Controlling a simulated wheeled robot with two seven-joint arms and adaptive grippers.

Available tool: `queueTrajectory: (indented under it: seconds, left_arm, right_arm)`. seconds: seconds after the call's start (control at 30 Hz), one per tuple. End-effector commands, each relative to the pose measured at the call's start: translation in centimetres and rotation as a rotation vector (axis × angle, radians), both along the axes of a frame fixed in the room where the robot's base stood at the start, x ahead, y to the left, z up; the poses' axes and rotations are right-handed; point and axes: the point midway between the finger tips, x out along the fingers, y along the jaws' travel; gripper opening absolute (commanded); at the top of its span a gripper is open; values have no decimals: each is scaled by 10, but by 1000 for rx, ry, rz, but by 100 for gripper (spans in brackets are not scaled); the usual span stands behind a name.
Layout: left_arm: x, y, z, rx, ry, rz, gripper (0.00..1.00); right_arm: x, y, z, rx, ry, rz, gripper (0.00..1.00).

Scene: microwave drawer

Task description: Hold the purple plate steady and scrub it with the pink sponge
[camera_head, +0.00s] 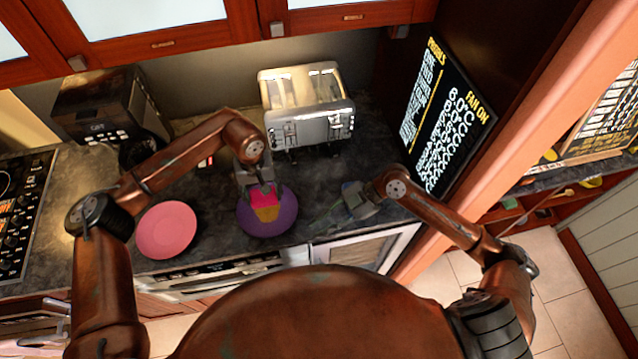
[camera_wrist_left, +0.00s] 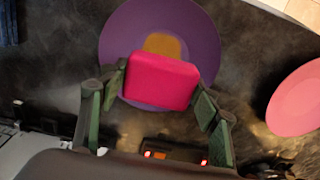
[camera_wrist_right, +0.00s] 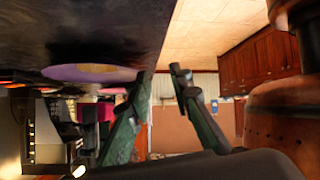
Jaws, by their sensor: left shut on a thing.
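The purple plate (camera_head: 285,222) lies on the dark counter near its front edge. It also shows in the left wrist view (camera_wrist_left: 120,50) and right wrist view (camera_wrist_right: 80,74). My left gripper (camera_head: 262,190) is shut on the pink sponge (camera_head: 263,199), over the plate. The sponge's pink face fills the space between the fingers in the left wrist view (camera_wrist_left: 160,82). An orange-yellow patch (camera_wrist_left: 163,44) shows beside the sponge; I cannot tell whether it belongs to sponge or plate. Contact with the plate is unclear. My right gripper (camera_head: 330,212) is open and empty, right of the plate.
A pink plate (camera_head: 167,229) lies left of the purple one. A silver toaster (camera_head: 306,105) stands behind, with a dark appliance (camera_head: 108,107) at the back left. A stove (camera_head: 22,200) is far left, and a dark lettered board (camera_head: 445,115) stands at right.

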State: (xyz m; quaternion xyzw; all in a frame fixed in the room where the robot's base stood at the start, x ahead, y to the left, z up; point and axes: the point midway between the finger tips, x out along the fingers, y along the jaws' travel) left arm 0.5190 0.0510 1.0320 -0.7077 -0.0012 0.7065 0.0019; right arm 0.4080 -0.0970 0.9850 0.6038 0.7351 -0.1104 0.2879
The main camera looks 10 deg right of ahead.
Motion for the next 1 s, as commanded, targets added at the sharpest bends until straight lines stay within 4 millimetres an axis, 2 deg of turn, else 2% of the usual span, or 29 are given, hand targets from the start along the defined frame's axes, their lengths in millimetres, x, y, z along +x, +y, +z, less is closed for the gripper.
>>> queueTrajectory:
  seconds: [0.1, 0.2, 0.33, 0.5, 0.67, 1.0]
  left_arm:
    - [0, 0, 0, 0, 0, 0, 38]
    - [0, 0, 0, 0, 0, 0, 38]
    - [0, 0, 0, 0, 0, 0, 38]
    - [0, 0, 0, 0, 0, 0, 38]
    - [0, 0, 0, 0, 0, 0, 38]
    - [0, 0, 0, 0, 0, 0, 38]
  right_arm:
    - [31, 0, 21, -94, -336, 209, 20]
    - [55, -4, 37, -175, -569, 367, 20]
    - [79, -10, 56, -265, -782, 522, 20]
    - [95, -15, 71, -328, -914, 630, 20]
    - [98, -10, 64, -337, -936, 649, 20]
    - [104, 24, 16, -335, -932, 646, 20]
